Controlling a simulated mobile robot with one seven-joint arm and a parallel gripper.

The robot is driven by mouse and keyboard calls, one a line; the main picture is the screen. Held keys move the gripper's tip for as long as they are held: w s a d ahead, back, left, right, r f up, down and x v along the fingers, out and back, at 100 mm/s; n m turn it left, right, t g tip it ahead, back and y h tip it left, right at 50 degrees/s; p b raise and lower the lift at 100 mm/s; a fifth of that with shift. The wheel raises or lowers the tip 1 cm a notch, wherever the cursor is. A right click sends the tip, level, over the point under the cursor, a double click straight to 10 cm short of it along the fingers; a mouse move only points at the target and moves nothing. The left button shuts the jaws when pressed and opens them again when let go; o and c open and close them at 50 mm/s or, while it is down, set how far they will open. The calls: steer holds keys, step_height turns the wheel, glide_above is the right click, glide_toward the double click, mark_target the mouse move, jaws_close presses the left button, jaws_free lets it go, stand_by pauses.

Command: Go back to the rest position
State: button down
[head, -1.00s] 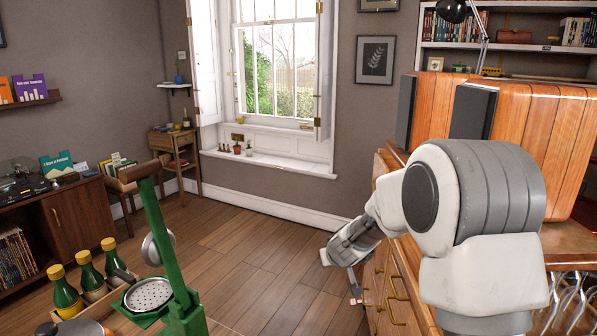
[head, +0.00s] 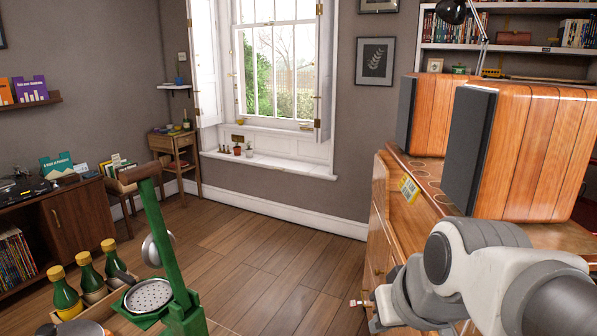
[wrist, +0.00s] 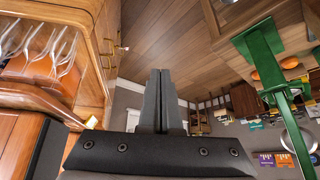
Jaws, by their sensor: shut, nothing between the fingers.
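My gripper (wrist: 160,74) shows in the wrist view with its two dark fingers side by side, shut and empty. In the head view my arm is bent low at the lower right, beside the wooden cabinet (head: 379,220). The gripper is largely hidden there behind my arm links. No object is held.
Two wooden speakers (head: 535,150) stand on the cabinet, close above my arm. A green stand (head: 162,245) and several bottles (head: 89,274) are at the lower left. A drawer handle (wrist: 109,46) shows near the gripper in the wrist view. The wooden floor (head: 270,260) between is clear.

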steer(key=s+d+r+m+h+p, duration=0.1)
steer(key=s+d+p, duration=0.15)
steer(key=s, duration=0.35)
step_height(320, 180, up, 16)
steer(key=p, duration=1.5)
steer(key=shift+w+g, duration=0.15)
steer(key=shift+g, duration=0.15)
steer(key=shift+f, duration=0.1)
